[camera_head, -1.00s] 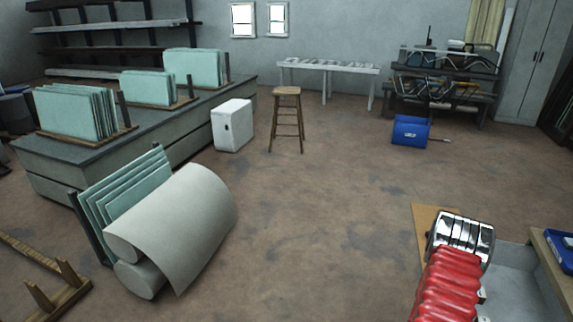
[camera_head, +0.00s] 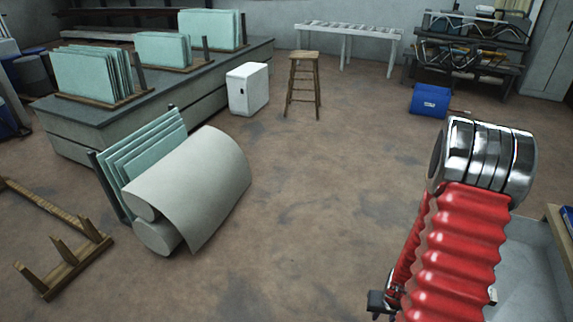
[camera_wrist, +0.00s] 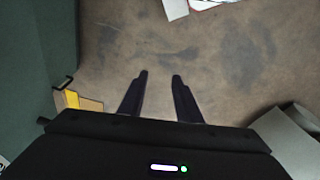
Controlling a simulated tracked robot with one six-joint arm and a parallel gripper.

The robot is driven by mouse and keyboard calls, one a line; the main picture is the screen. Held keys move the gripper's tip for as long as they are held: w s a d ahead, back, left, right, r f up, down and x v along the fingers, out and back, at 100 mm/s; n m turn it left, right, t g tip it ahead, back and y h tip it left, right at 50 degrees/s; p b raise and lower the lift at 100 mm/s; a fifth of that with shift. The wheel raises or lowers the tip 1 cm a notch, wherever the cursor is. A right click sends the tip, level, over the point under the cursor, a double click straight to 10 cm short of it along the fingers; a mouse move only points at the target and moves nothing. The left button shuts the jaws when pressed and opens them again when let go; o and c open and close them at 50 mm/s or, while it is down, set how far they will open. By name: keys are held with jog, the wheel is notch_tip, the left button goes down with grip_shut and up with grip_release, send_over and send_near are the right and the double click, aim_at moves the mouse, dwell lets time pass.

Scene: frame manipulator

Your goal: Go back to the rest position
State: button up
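In the wrist view, my gripper (camera_wrist: 160,73) shows as two dark fingers with a gap between them. It is open, and nothing is between the fingers. Bare brown floor (camera_wrist: 155,45) lies beyond the fingertips. In the head view, my arm, with red bellows and chrome rings, stands up at the right. I cannot make out the fingers in the head view.
White rolls (camera_head: 200,195) and leaning green panels (camera_head: 150,160) stand left of centre. A grey counter (camera_head: 215,85) carries more panels. The middle floor is clear.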

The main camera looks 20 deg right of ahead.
jog(key=a+r+n+t, duration=0.1)
jog(key=a+r+n, duration=0.1)
jog(key=a+r, duration=0.6)
jog(key=a+r+n+t+y, duration=0.1)
jog(key=a+r, duration=0.7)
jog(key=r, duration=1.1)
jog(key=s+a+r+n+t, duration=0.1)
jog(key=a+r+n+t, duration=0.1)
jog(key=a+r, duration=0.7)
notch_tip(320, 180, up, 5)
jog(key=shift+f+n+y, duration=0.1)
jog(key=shift+n+y, duration=0.2)
